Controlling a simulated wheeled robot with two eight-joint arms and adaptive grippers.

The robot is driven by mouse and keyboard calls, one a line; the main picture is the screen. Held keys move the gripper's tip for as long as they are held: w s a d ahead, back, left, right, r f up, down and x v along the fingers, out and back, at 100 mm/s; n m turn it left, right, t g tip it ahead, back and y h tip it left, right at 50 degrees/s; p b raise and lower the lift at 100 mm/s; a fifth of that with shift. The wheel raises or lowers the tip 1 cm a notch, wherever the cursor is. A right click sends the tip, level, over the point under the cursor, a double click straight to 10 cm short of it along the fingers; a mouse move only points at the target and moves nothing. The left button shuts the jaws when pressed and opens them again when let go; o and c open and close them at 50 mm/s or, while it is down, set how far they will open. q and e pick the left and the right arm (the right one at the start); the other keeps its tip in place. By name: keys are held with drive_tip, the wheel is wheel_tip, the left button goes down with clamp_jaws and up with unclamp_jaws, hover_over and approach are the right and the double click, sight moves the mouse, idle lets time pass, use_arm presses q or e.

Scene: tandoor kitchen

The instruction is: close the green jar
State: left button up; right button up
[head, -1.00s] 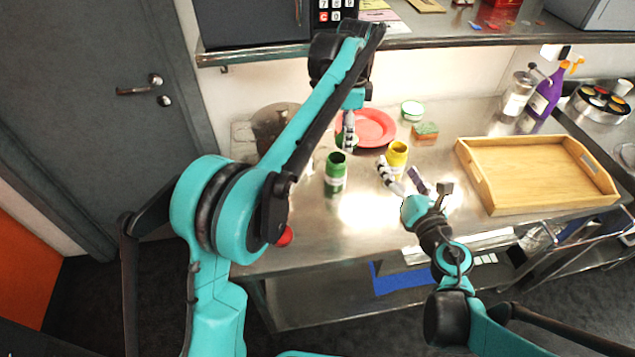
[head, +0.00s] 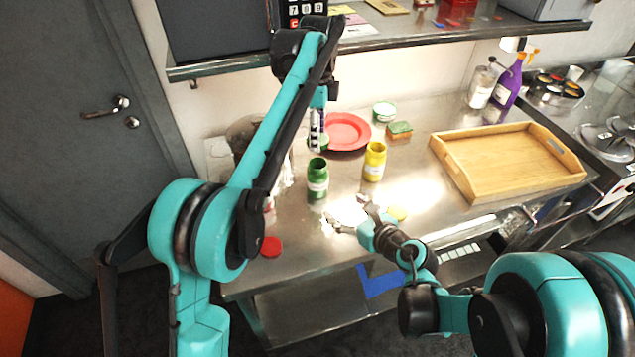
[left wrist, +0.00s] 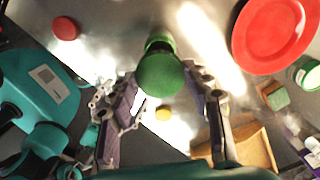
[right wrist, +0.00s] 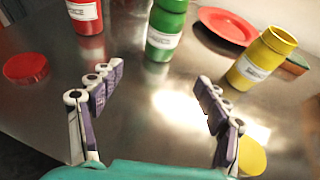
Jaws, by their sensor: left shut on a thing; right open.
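The green jar (head: 317,180) stands upright and open on the metal table. It also shows in the right wrist view (right wrist: 165,30). My left gripper (head: 318,140) is shut on the round green lid (left wrist: 160,75), held above the table at the jar's far side in the head view. In the left wrist view the lid covers part of the jar (left wrist: 158,42). The lid is apart from the jar in the head view. My right gripper (head: 346,212) is open and empty, low over the table in front of the green jar.
An open yellow jar (head: 375,161) stands right of the green one. A yellow lid (right wrist: 252,156) lies by my right gripper. A red lid (head: 270,247) lies near the front edge, a red jar (right wrist: 86,16) behind. A red plate (head: 346,131) and wooden tray (head: 500,160) are farther off.

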sight(323, 182)
drive_tip(key=w+a, duration=0.1)
drive_tip(key=w, duration=0.2)
drive_tip(key=w+a, duration=0.2)
drive_tip(key=w, duration=0.1)
drive_tip(key=w+a, duration=0.2)
drive_tip(key=w, duration=0.1)
drive_tip(key=shift+a, duration=0.2)
drive_tip(key=x, duration=0.3)
drive_tip(key=shift+w+a+f, duration=0.15)
drive_tip(key=shift+w, duration=0.1)
drive_tip(key=shift+w+a+f, duration=0.2)
drive_tip(key=shift+w+a, duration=0.05)
drive_tip(key=shift+w, duration=0.15)
clamp_jaws()
use_arm(q)
drive_tip(key=shift+f, duration=2.55)
drive_tip(key=shift+f, duration=0.9)
drive_tip(key=shift+f, duration=0.55)
